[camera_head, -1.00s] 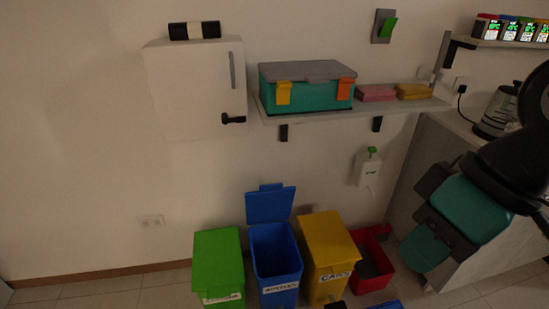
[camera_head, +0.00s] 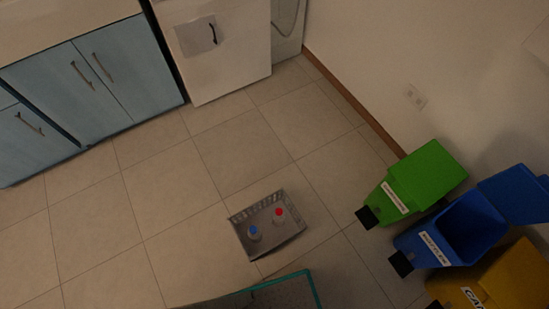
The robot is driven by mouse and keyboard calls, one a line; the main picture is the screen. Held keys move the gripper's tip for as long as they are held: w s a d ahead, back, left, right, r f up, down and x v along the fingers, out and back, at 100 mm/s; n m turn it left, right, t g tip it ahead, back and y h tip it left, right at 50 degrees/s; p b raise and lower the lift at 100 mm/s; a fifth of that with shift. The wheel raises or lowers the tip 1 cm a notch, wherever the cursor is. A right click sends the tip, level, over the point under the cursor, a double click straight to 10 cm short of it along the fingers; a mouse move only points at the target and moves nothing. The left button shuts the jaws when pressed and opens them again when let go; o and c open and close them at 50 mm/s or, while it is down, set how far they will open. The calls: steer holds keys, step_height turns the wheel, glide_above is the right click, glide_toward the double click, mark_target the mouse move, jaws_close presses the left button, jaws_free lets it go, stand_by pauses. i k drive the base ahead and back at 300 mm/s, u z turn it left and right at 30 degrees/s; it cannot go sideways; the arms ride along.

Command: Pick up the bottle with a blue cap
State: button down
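A small bottle with a blue cap (camera_head: 253,231) stands in a grey slatted crate (camera_head: 291,237) on the tiled floor, in the lower middle of the view. A second bottle with a red cap (camera_head: 279,213) is beside it in the same crate, a little to the right and farther back. The bottle bodies are pale and small. My gripper is not visible in the current view, so its position relative to the bottles cannot be seen.
Green (camera_head: 428,176), blue (camera_head: 474,235) and yellow (camera_head: 512,283) bins stand along the right wall. Blue cabinets (camera_head: 100,80) and a white appliance (camera_head: 230,50) line the back. A dark teal-edged object (camera_head: 312,285) is near the bottom edge. Tiled floor left of the crate is clear.

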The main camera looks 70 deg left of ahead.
mark_target(255, 232)
steer(key=k, duration=0.45)
steer(key=u, duration=3.35)
steer(key=k, duration=0.9)
steer(key=z, duration=0.9)
steer(key=k, duration=0.3)
steer(key=u, duration=0.5)
steer(key=i, duration=0.85)
steer(key=z, duration=0.2)
